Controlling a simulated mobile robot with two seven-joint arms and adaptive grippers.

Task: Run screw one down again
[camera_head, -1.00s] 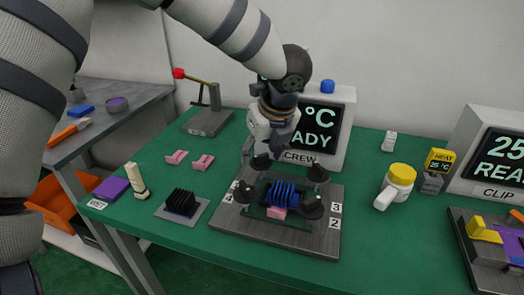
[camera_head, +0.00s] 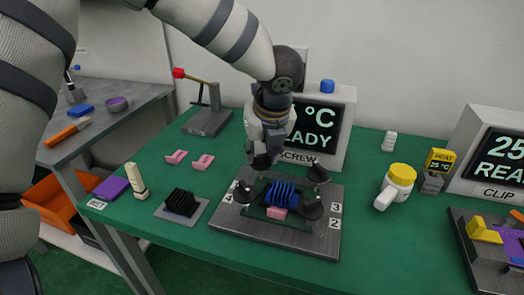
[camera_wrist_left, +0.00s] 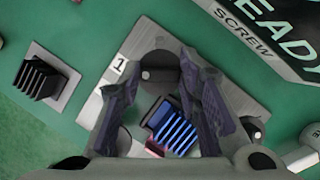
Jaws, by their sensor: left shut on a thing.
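The screw fixture is a grey metal plate (camera_head: 285,243) with black knobs around a blue finned heatsink (camera_head: 281,193). The heatsink also shows in the left wrist view (camera_wrist_left: 172,128). The knob of screw one (camera_wrist_left: 158,72) is black and round, beside the "1" label (camera_wrist_left: 119,65) in the left wrist view. My left gripper (camera_head: 260,160) comes down at the fixture's back left, its fingers on either side of that knob and shut on it. The fingers partly hide the knob in the head view. A pink pad (camera_head: 277,212) lies in front of the heatsink. My right gripper is not in view.
The SCREW display box (camera_head: 340,120) stands close behind the gripper, reading READY. Other knobs (camera_head: 312,208) stand near the fingers. A black heatsink (camera_head: 180,203) lies to the left, a yellow-capped bottle (camera_head: 398,185) to the right. The green table is clear between the fixture and bottle.

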